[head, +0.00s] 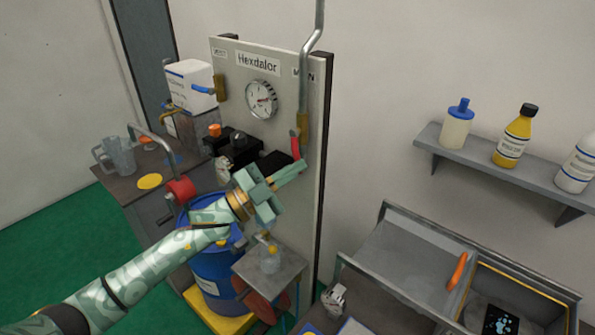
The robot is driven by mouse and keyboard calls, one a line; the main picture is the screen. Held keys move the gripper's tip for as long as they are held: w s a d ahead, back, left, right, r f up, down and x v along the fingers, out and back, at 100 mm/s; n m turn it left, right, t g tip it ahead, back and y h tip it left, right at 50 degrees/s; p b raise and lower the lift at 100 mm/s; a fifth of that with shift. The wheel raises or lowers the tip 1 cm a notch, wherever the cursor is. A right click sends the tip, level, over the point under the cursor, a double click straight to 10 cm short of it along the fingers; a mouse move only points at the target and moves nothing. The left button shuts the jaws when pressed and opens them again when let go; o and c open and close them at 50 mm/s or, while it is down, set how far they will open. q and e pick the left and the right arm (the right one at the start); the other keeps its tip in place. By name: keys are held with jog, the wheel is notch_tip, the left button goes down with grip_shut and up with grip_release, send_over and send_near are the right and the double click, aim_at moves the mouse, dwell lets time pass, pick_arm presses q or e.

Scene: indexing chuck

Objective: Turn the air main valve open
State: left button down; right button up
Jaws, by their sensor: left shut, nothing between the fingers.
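The air main valve is on the right side of the grey panel (285,82), below the "MAIN" label, where a grey pipe (307,60) comes down into a brass body (303,122). Its red handle (295,143) hangs roughly downward along the body. My left gripper (303,166) is shut and empty, its fingertips just below the red handle's lower end; I cannot tell whether they touch. A round gauge (261,98) sits left of the valve. My right gripper is not in view.
A blue drum (212,272) stands on a yellow base below my left arm. A wall shelf (500,168) with bottles and an open metal bin (410,258) are at right.

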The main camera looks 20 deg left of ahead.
pick_arm(q)
jog(key=shift+w+a+f+m, duration=0.25)
jog(key=shift+a+m, duration=0.15)
jog(key=shift+a, duration=0.1)
dwell(0.4)
